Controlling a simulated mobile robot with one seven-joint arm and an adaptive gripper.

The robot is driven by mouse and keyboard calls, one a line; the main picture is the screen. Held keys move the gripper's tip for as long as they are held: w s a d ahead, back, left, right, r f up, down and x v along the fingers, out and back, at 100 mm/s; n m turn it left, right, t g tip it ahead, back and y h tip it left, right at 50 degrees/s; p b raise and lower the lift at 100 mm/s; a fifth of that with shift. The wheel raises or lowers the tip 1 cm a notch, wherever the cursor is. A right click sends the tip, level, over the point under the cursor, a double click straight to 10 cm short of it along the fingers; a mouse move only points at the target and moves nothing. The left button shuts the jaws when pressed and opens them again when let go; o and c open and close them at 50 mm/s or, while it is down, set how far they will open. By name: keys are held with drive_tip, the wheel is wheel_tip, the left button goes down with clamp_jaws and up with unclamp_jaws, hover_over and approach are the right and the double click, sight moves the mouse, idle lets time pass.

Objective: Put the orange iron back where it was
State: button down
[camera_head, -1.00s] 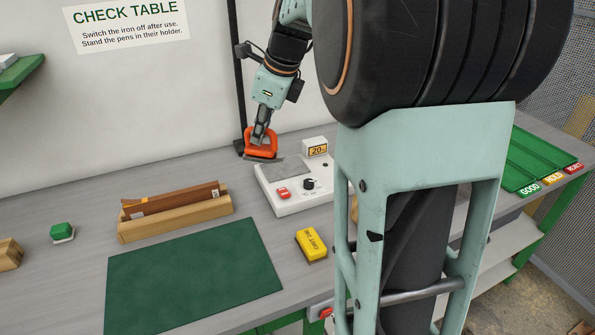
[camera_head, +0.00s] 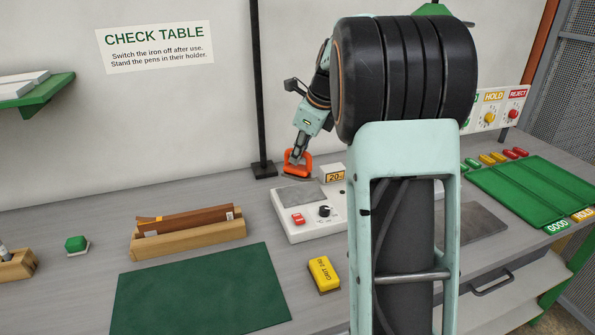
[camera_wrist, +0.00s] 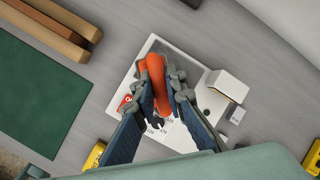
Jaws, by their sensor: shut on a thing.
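The orange iron (camera_head: 298,168) is at the back edge of the white control unit (camera_head: 318,230), behind its grey plate (camera_head: 299,194). My gripper (camera_head: 297,155) is shut on the iron's handle from above. In the wrist view, the orange handle (camera_wrist: 157,82) lies between the two fingers (camera_wrist: 163,90), over the white unit. I cannot tell whether the iron's sole touches anything. The unit has a red switch (camera_head: 298,218) and a black knob (camera_head: 324,211).
A wooden holder (camera_head: 189,238), green mat (camera_head: 200,290) and yellow block (camera_head: 324,273) lie nearer. A green tray (camera_head: 525,190) is at right.

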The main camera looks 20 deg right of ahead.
drive_tip(key=shift+w+d+f, duration=0.3)
drive_tip(key=shift+w+f, duration=0.4)
drive_tip(key=shift+f, duration=0.75)
drive_tip(key=shift+w+d+f, duration=0.25)
drive_tip(key=shift+w+f, duration=0.4)
drive_tip(key=shift+f, duration=0.75)
drive_tip(key=shift+w+d+f, duration=0.3)
drive_tip(key=shift+w+f, duration=0.4)
drive_tip(key=shift+f, duration=0.75)
drive_tip(key=shift+f, duration=0.15)
drive_tip(key=c, duration=2)
unclamp_jaws()
drive_tip(key=v, duration=1.2)
drive_tip(key=shift+d, duration=0.1)
